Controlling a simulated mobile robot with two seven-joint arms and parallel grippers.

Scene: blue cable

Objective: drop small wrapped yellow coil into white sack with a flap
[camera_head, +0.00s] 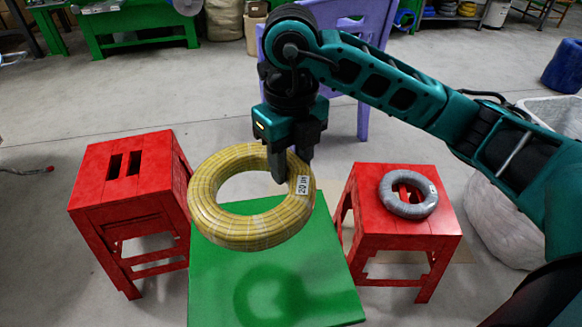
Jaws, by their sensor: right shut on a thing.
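A yellow wrapped coil (222,228) with a small white label hangs in the air over the green table (320,290). My right gripper (290,168) comes down from above and is shut on the coil's far right rim, near the label. The coil is tilted a little, and a darker patch shows on the tabletop below it. A white sack (490,212) stands on the floor at the right edge, partly hidden behind my right arm. Its opening and flap are not clear to see. My left gripper does not show.
A grey coil (388,192) lies on a red stool (405,237) right of the green table. Another red stool (95,192) on the left is empty. A purple chair (364,122) stands behind my right arm. Green machines (130,22) are at the back.

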